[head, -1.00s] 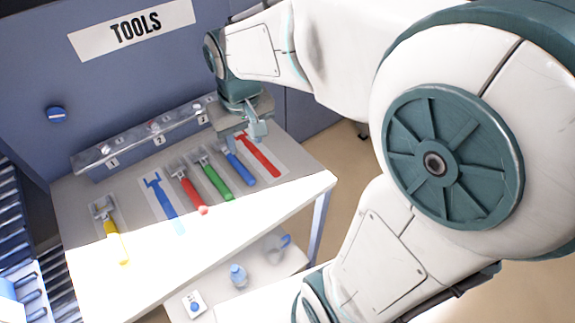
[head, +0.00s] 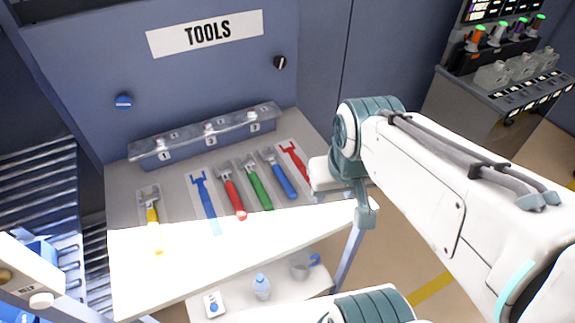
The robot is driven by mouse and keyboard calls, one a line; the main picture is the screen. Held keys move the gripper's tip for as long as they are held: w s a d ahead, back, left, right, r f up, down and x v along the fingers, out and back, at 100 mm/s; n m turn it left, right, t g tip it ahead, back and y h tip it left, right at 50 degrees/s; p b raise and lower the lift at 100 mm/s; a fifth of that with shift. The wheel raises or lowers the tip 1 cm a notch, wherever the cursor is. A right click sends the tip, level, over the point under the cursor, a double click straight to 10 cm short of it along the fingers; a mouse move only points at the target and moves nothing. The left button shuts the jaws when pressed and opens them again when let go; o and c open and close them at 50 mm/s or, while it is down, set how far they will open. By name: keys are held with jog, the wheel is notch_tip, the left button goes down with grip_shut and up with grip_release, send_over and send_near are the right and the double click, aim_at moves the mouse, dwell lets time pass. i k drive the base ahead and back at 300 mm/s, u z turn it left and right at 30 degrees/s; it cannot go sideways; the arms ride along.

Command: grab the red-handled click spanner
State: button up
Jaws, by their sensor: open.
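The red-handled spanner (head: 234,197) lies on the tool table in the head view, its grey head toward the back and its red handle toward the front. It lies between a flat blue tool shape (head: 206,200) and a green-handled spanner (head: 258,187). My gripper (head: 364,212) is at the table's right front corner, well to the right of the red-handled spanner and apart from it. It is open, with nothing seen in it; only part of its fingers shows.
A blue-handled spanner (head: 281,178) and a flat red tool shape (head: 295,161) lie to the right; a yellow-handled spanner (head: 154,222) lies at the left. A numbered rack (head: 208,135) runs along the back. The lower shelf holds a bottle (head: 262,287).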

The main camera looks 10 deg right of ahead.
aim_at(239, 210)
jog(key=k, duration=1.3)
jog(key=u, duration=0.6)
jog(key=i, duration=0.95)
jog(key=z, duration=0.6)
jog(key=i, duration=0.55)
